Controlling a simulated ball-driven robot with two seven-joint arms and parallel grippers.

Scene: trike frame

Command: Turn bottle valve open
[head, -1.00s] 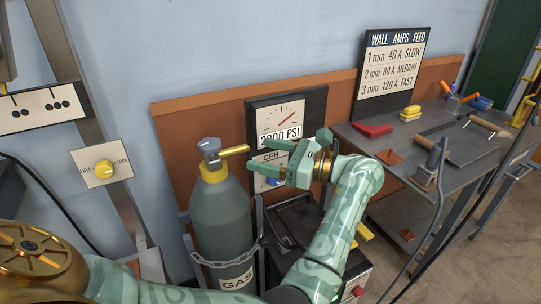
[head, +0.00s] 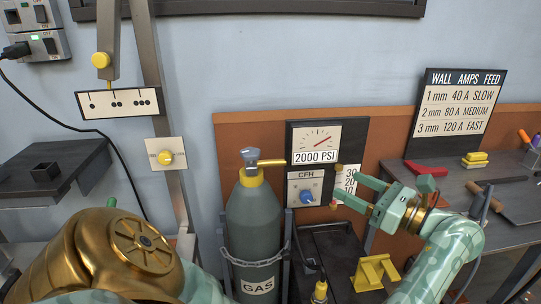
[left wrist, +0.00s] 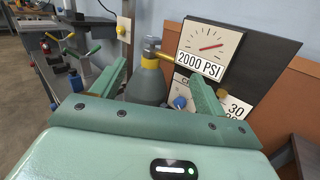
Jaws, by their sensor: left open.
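The grey gas bottle (head: 253,225) stands upright, chained, with a yellow neck (head: 250,178). On its top is the grey valve (head: 248,157) with a yellow bar (head: 273,162) reaching right toward the gauge panel. My left gripper (head: 350,192) is open and empty, right of the valve and apart from it, in front of the panel. In the left wrist view the valve (left wrist: 151,44) and bottle (left wrist: 147,84) show between the open fingers, some way beyond them. The pressure gauge (head: 318,142) has a 2000 PSI label. My right gripper is not in view.
A blue flow knob (head: 307,197) sits under the gauge. A yellow bracket (head: 374,272) is below my gripper. A wall post with a yellow knob (head: 165,158) stands left of the bottle.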

